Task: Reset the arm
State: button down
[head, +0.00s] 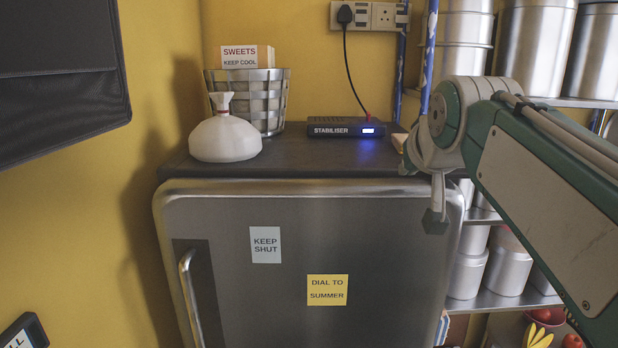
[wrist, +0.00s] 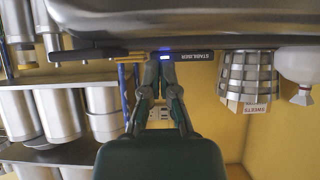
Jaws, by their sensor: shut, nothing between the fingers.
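My arm (head: 545,180) comes in from the right in the head view. It bends at a joint over the right end of the fridge top. My gripper (head: 435,222) hangs down in front of the upper right part of the fridge door (head: 380,250). In the wrist view, which is upside down, my gripper (wrist: 160,68) points toward the stabiliser and the wall. Its fingers are shut with nothing between them.
Steel canisters (head: 535,45) fill shelves at right. A dark box (head: 60,60) juts from the left wall.

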jog(key=s+f+g, duration=0.3)
jog(key=s+f, duration=0.8)
jog(key=f, duration=0.2)
jog(key=s+f+g, duration=0.2)
jog(key=s+f, duration=0.8)
jog(key=f, duration=0.4)
jog(key=shift+s+f+g, duration=0.15)
jog(key=shift+s+g, duration=0.2)
jog(key=shift+g, duration=0.05)
